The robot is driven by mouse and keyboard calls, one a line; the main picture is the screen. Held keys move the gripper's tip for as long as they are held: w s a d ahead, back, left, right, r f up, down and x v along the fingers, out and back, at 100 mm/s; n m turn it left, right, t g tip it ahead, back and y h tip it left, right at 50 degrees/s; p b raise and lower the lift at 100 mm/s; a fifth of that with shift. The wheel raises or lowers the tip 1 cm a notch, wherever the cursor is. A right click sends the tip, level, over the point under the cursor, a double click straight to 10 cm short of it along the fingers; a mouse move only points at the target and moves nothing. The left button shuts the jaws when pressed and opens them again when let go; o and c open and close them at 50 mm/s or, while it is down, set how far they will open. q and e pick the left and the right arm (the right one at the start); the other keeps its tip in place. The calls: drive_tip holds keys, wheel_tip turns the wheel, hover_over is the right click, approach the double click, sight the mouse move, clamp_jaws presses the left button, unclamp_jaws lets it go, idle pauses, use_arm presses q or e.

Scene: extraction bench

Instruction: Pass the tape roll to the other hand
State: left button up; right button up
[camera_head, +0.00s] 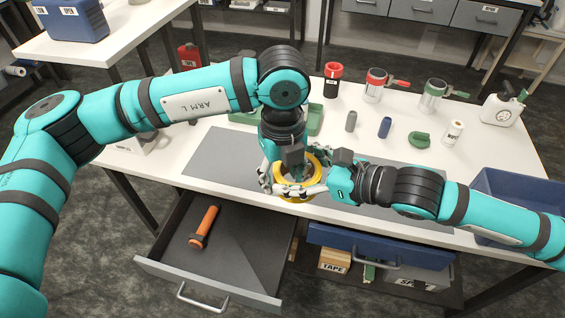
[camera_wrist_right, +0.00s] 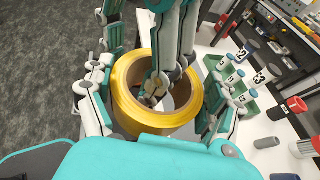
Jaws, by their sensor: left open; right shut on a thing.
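The yellow tape roll (camera_head: 300,199) is held above the front edge of the bench, over the gap by the open drawer. My right gripper (camera_head: 312,188) is shut on it. In the right wrist view, the right fingers lie on both outer sides of the roll (camera_wrist_right: 140,120). My left gripper (camera_head: 280,176) comes down from above and is open. In the right wrist view, part of the left gripper (camera_wrist_right: 160,85) reaches into the roll's hole. The exact contact of the left fingers with the roll is partly hidden.
An open grey drawer (camera_head: 235,245) below holds an orange-handled tool (camera_head: 204,227). A grey mat (camera_head: 225,160) covers the bench front. Behind stand a green tray (camera_head: 312,122), a red-capped cup (camera_head: 333,80), several containers and a white jug (camera_head: 502,105). A blue bin (camera_head: 515,190) is at right.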

use_arm(q)
drive_tip(key=shift+f, duration=0.15)
drive_tip(key=shift+c, duration=0.3)
clamp_jaws()
use_arm(e)
drive_tip(key=o, duration=1)
